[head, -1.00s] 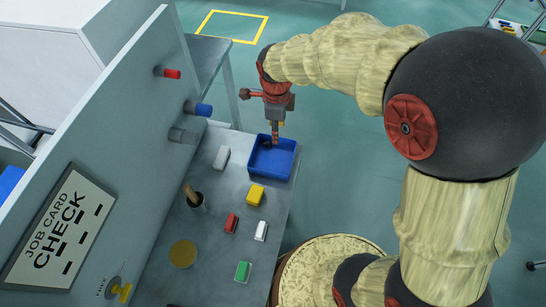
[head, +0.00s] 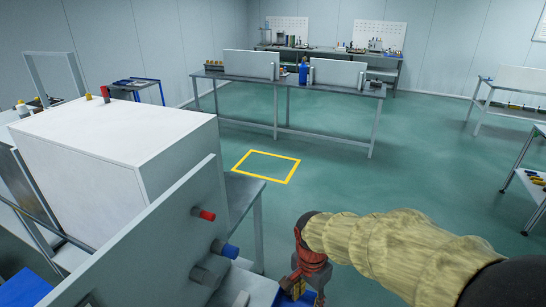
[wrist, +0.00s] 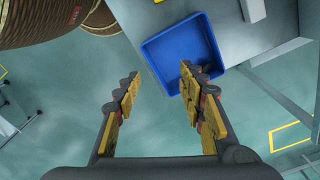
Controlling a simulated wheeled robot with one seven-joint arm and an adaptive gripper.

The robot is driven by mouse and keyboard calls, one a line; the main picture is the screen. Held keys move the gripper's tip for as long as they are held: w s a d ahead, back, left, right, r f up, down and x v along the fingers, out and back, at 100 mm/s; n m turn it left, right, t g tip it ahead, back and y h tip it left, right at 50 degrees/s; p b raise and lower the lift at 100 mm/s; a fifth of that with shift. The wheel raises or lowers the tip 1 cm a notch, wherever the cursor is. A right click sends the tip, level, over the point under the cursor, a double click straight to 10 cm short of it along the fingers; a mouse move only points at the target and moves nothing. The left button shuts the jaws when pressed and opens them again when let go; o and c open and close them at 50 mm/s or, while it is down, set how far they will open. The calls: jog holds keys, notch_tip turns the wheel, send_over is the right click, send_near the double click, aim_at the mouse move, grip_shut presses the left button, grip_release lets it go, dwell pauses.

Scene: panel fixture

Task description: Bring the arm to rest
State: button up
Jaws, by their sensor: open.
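My gripper (wrist: 160,100) is open in the wrist view, its two yellow-padded fingers spread apart with nothing between them. In the head view my arm comes in from the lower right. My gripper (head: 300,288) is at the bottom edge there, and its fingertips are hard to make out. I cannot tell its height over the tray.
The upright panel (head: 150,255) with red (head: 203,214), blue (head: 224,249) and grey (head: 203,275) pegs stands left of my arm. A white box (head: 120,150) is behind it. Open floor with a yellow outline (head: 266,166) lies ahead; work tables stand farther back.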

jog(key=s+d+r+n+t, duration=0.2)
jog(key=s+d+r+n, duration=0.2)
jog(key=s+r, duration=0.3)
jog(key=s+d+r+n+t, duration=0.3)
jog(key=s+d+r+n, duration=0.2)
jog(key=r, duration=0.6)
jog(key=shift+s+d+n, duration=0.3)
jog(key=shift+s, duration=0.9)
